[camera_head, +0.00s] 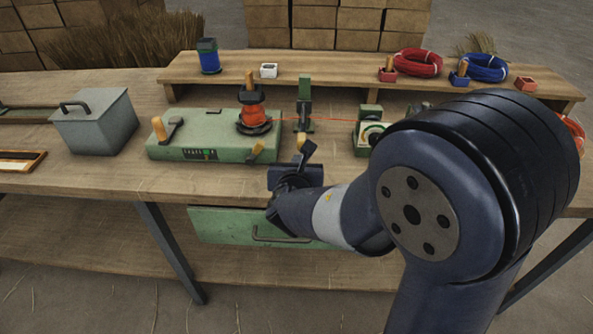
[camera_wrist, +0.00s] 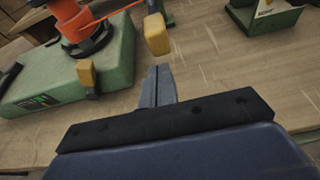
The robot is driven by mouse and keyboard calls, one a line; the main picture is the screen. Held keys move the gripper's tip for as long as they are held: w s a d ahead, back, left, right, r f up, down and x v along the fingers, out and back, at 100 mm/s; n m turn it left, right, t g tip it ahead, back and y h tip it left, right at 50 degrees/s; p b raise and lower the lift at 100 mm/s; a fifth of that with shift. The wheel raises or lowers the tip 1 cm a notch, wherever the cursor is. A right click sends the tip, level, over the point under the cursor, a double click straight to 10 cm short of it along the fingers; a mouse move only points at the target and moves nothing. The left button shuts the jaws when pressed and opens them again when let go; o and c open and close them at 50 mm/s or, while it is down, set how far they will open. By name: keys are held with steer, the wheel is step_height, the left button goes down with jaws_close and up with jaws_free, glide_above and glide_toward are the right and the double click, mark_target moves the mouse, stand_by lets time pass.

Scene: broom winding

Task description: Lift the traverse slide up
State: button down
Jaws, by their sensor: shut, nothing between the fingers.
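The traverse slide stands as a narrow green upright (camera_head: 304,102) on the bench, in the middle of the head view. An orange-yellow knob (camera_wrist: 156,35) shows at its foot, just beyond my fingertips in the wrist view. The upright itself is mostly cut off at the top of that view. My gripper (camera_head: 307,147) is in front of the upright, low over the bench. Its fingers (camera_wrist: 162,72) are shut with nothing between them. A small gap seems to lie between the fingertips and the knob; contact cannot be told.
Left is the green winder (camera_head: 190,149) with an orange spool (camera_head: 252,118) and yellow-handled levers. A red line runs right from the spool past the upright to a green unit (camera_head: 361,138). A raised shelf (camera_head: 330,75) behind holds wire coils. A grey box (camera_head: 95,122) stands left.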

mark_target(298, 142)
steer(key=shift+w+f, duration=0.2)
steer(key=shift+w, duration=0.35)
step_height(298, 142, up, 4)
steer(key=p, duration=0.3)
steer(key=shift+r, duration=0.25)
